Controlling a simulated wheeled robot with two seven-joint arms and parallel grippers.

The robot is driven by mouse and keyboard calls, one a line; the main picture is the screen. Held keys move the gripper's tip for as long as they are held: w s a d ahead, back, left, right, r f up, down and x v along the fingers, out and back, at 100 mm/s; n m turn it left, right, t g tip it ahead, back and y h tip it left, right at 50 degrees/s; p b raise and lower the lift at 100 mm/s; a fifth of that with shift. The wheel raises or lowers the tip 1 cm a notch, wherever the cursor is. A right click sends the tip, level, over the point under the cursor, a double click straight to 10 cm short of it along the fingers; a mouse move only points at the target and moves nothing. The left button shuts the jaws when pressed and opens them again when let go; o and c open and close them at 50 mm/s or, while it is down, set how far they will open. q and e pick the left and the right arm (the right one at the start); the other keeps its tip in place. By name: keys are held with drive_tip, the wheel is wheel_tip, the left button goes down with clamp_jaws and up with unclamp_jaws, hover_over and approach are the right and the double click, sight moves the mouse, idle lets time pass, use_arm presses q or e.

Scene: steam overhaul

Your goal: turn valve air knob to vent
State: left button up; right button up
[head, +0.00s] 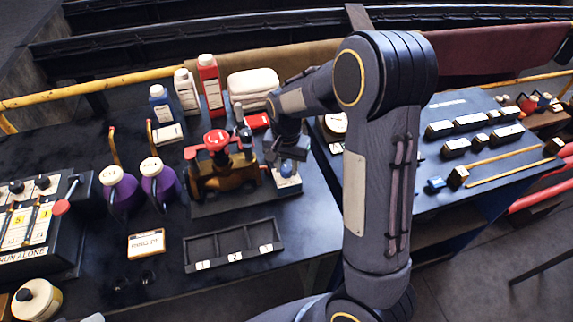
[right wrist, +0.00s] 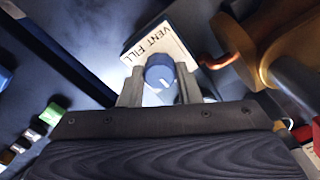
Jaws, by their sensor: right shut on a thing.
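The valve air knob is a small blue round knob; in the right wrist view the knob (right wrist: 160,70) sits between my fingertips, beside a cream plate (right wrist: 155,47) lettered VENT FILL. My right gripper (right wrist: 160,82) is shut on the knob, one finger on each side. In the head view my right gripper (head: 287,163) points down over the knob's small box (head: 288,186), just right of the brown valve body (head: 222,178) with its red handwheel. The gripper partly hides the knob there. I cannot tell which word the knob points to. My left gripper is out of view.
A black compartment tray (head: 233,245) lies in front of the valve. Two purple jugs (head: 158,181) stand to its left. Several bottles, including a red one (head: 211,87), stand behind. A blue-grey panel (head: 480,140) with labelled blocks lies to the right of my arm.

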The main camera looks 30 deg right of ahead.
sight(286, 168)
drive_tip(key=shift+n, duration=0.3)
drive_tip(key=n+b, duration=0.1)
drive_tip(key=n, duration=0.4)
drive_tip(key=shift+n, duration=0.3)
drive_tip(key=n+b, duration=0.1)
drive_tip(key=n, duration=0.4)
drive_tip(key=shift+n, duration=0.3)
drive_tip(key=o, duration=1)
drive_tip(key=shift+a, duration=0.1)
drive_tip(key=shift+c, duration=0.2)
wheel_tip(286, 168, up, 8)
drive_tip(key=shift+f, duration=0.1)
